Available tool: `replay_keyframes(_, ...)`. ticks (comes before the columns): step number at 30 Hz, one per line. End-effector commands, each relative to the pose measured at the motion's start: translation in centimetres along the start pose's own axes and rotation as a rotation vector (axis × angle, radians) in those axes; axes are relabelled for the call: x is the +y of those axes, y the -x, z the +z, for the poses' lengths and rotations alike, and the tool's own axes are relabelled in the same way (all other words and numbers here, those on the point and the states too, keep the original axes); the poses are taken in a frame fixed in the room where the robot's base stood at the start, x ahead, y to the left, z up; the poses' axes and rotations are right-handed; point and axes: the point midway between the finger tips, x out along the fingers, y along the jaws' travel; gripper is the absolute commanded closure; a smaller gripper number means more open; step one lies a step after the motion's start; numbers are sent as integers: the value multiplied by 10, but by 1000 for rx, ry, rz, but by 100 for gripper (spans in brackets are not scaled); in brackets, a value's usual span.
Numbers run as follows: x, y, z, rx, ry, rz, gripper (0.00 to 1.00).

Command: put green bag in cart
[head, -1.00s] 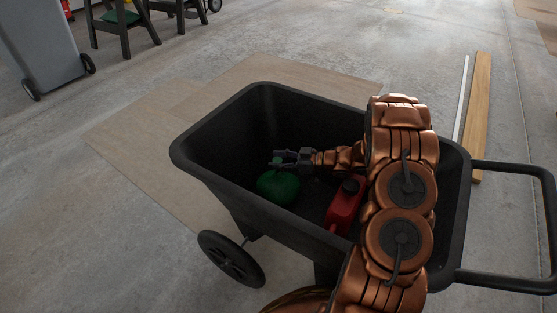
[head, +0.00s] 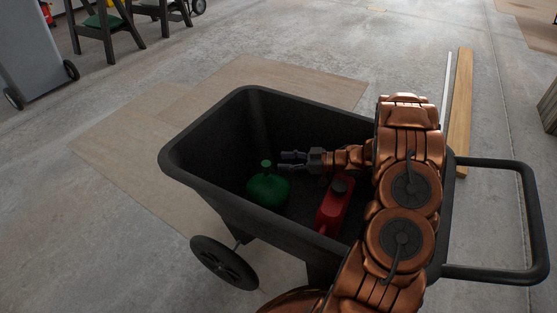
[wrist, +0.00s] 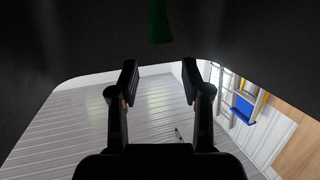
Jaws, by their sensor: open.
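The green bag (head: 268,190) rests on the floor of the black cart (head: 215,190), toward its left end, with its knotted top upward. A green piece of it also shows at the top of the wrist view (wrist: 159,22). My gripper (head: 281,161) is inside the cart, to the right of the bag's top and apart from it. Its two fingers are spread with nothing between them, as the wrist view (wrist: 160,85) also shows.
A red canister (head: 334,207) stands in the cart to the right of the bag, below my wrist. The cart's walls surround my gripper. Wooden planks (head: 459,110) lie behind the cart's handle (head: 535,215). A grey bin (head: 30,50) stands far left.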

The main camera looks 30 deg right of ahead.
Motion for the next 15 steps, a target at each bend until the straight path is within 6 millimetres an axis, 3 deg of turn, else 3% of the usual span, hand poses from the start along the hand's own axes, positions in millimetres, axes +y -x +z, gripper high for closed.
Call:
replay_keyframes(8, 2, 6, -1, -8, 5, 6, 52)
replay_keyframes(11, 12, 3, -3, -42, 22, 37, 52)
replay_keyframes(15, 41, -1, -8, -149, 70, 137, 52)
